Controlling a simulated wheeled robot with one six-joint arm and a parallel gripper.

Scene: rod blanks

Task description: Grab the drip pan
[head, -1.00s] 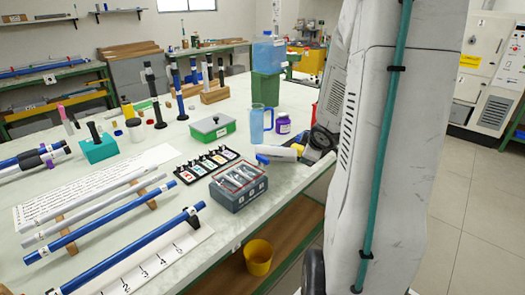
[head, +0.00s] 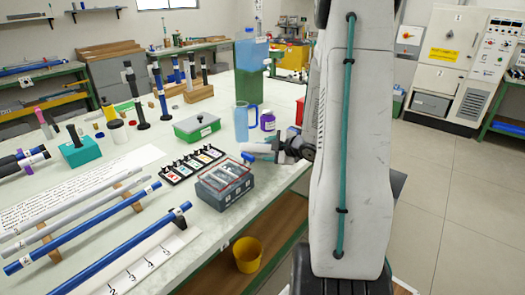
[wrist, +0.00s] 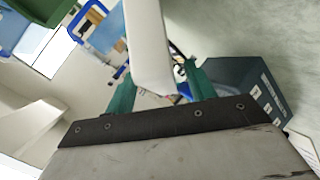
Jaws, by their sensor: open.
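I cannot say with certainty which thing is the drip pan. The likeliest is a yellow round tub (head: 248,254), upright and open at the top, on the wooden shelf under the bench. My gripper (head: 284,148) is above the bench's right edge, well above and to the right of the tub. In the wrist view its teal fingers (wrist: 160,88) are apart, with a white cylinder (wrist: 146,45) showing between or beyond them. I cannot tell whether they touch it. The white cylinder also shows in the head view (head: 258,148).
A grey box of metal parts (head: 224,188), a green lidded box (head: 197,128), a blue jug (head: 242,122) and a purple jar (head: 268,121) stand on the bench (head: 110,200). A tall blue-green tank (head: 252,80) stands behind. Open floor (head: 440,200) lies to the right.

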